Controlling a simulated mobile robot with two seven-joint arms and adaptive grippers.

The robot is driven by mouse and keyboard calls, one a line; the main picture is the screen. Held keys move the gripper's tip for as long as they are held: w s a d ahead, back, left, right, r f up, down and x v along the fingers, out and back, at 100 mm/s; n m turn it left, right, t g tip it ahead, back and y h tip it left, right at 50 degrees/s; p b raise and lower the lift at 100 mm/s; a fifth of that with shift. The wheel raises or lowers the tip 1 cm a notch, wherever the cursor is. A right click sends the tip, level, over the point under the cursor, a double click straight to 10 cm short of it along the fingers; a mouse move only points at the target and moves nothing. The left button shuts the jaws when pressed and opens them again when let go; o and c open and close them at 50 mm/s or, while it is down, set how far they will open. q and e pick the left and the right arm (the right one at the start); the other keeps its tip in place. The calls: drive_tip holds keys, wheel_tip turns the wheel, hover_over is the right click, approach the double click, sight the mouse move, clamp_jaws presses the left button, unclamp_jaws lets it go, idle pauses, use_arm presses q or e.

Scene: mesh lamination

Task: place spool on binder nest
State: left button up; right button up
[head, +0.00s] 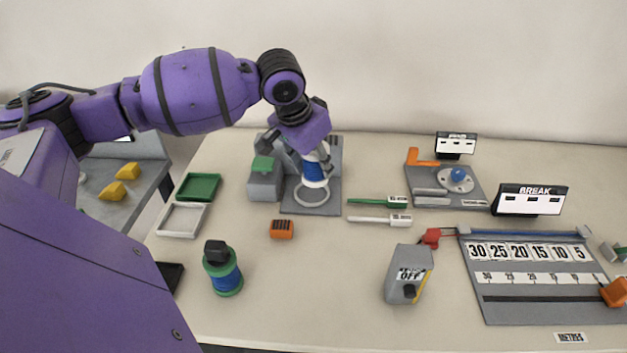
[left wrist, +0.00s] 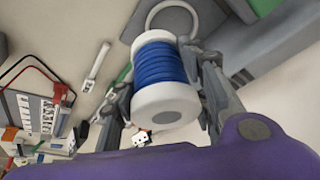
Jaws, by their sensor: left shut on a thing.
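A white spool wound with blue thread (head: 314,173) is held between the fingers of my left gripper (head: 313,162). The left wrist view shows the spool (left wrist: 165,62) from its white end, with a finger on each side. In the head view the spool appears over a grey fixture (head: 325,203) that has a pale ring (head: 312,203) on its base. In the left wrist view the ring (left wrist: 152,17) shows partly past the spool's far end. I cannot tell whether the spool touches the fixture. My right gripper is not in view.
An orange block (head: 282,229) lies in front. A green-ended blue spool-like item (head: 223,275) stands front left. Green (head: 198,187) and white (head: 183,220) trays lie left. Right are two sticks and a grey OFF box (head: 405,275).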

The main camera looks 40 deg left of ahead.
use_arm(q)
drive_tip(key=f, duration=0.1)
drive_tip(key=w+a+f, duration=0.1)
drive_tip(key=f, duration=0.1)
drive_tip(key=w+a+f, duration=0.1)
drive_tip(key=shift+w+a+f, duration=0.2)
drive_tip(key=shift+f, duration=0.1)
drive_tip(key=f, duration=0.3)
drive_tip(key=shift+w+a+f+b, duration=0.2)
drive_tip(key=shift+f+b, duration=0.1)
drive_tip(key=shift+b, duration=0.05)
drive_tip(key=o, duration=1.4)
drive_tip(key=shift+f, duration=0.15)
drive_tip(key=shift+s, duration=0.1)
